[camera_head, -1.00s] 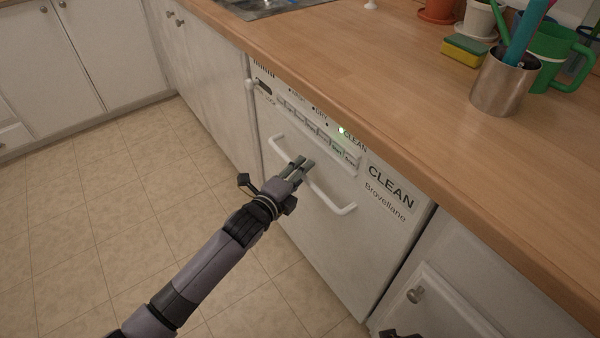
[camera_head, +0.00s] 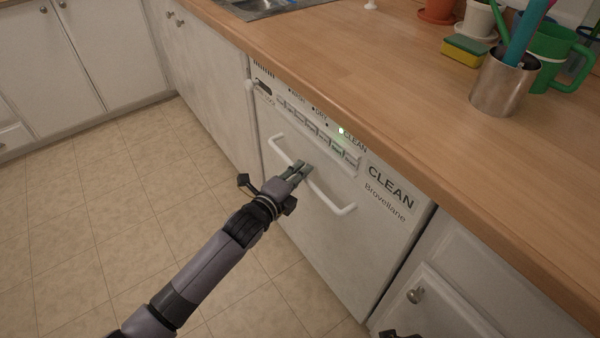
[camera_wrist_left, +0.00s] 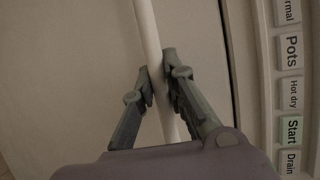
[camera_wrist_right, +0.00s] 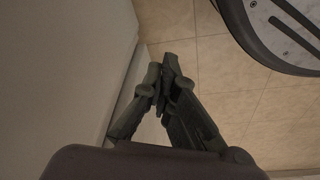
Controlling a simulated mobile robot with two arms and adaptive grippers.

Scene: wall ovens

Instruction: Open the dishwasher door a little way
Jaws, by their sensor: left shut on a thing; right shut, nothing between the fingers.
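The white dishwasher door (camera_head: 325,245) stands under the counter, with a row of buttons and a "CLEAN" label; it looks closed or nearly so. Its white bar handle (camera_head: 338,208) runs across the upper front. My left gripper (camera_head: 303,168) is shut on the middle of the handle. In the left wrist view the fingers (camera_wrist_left: 160,85) sit on both sides of the handle bar (camera_wrist_left: 148,35), with the button panel (camera_wrist_left: 290,90) at the right. My right gripper (camera_wrist_right: 163,80) is shut and empty, low beside a pale cabinet front; only a dark bit shows in the head view.
The wooden counter (camera_head: 400,90) overhangs the dishwasher. On it are a metal cup (camera_head: 502,88), a green mug (camera_head: 555,60), a sponge (camera_head: 465,50) and pots. A cabinet with a round knob (camera_head: 416,295) is at right. The tiled floor (camera_head: 90,230) at left is clear.

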